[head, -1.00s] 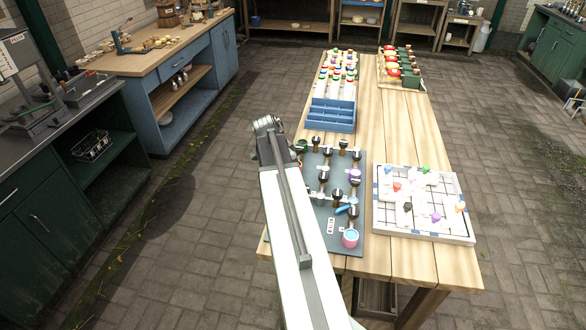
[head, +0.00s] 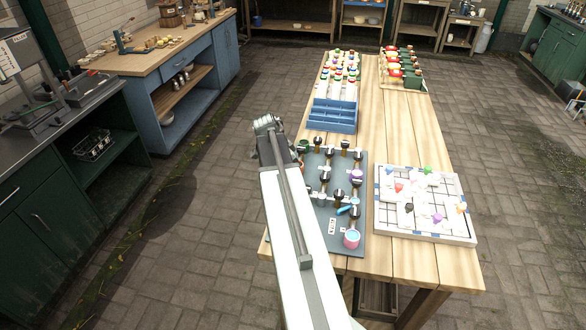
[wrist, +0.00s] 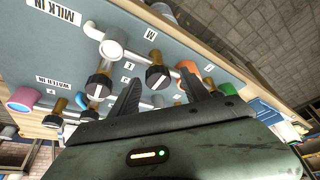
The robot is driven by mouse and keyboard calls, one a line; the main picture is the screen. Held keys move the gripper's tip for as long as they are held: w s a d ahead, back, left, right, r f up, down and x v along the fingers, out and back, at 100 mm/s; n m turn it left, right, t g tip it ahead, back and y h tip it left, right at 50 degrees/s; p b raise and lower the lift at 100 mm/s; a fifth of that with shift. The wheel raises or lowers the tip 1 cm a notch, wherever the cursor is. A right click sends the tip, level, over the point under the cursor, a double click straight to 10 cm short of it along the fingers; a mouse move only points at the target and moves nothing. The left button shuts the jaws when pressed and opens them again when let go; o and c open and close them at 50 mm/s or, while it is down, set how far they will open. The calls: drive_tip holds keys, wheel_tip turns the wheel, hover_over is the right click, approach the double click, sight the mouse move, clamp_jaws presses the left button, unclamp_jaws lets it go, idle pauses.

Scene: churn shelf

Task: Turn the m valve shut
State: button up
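In the wrist view, my gripper (wrist: 159,76) is open, with its two dark fingers apart. A black valve knob (wrist: 158,77) with a white mark across it shows in the gap between the fingertips; whether they touch it is unclear. Another black knob (wrist: 98,86) is to the left. Which knob the M label belongs to I cannot tell for sure. In the head view, the panel (head: 353,246) lies on the table; my arm hides part of it and most of my gripper.
Pipes and a white cup-like fitting (wrist: 112,44) stand out from the panel near the fingers. An orange fitting (wrist: 187,68) is by the right finger. In the head view, a white game board (head: 455,232) is right of the panel and a blue rack (head: 331,125) behind it.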

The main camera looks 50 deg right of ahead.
drive_tip(key=p+v, duration=0.7)
drive_tip(key=shift+a+r, duration=0.2)
drive_tip(key=shift+r, duration=0.15)
drive_tip(key=shift+w, duration=0.1)
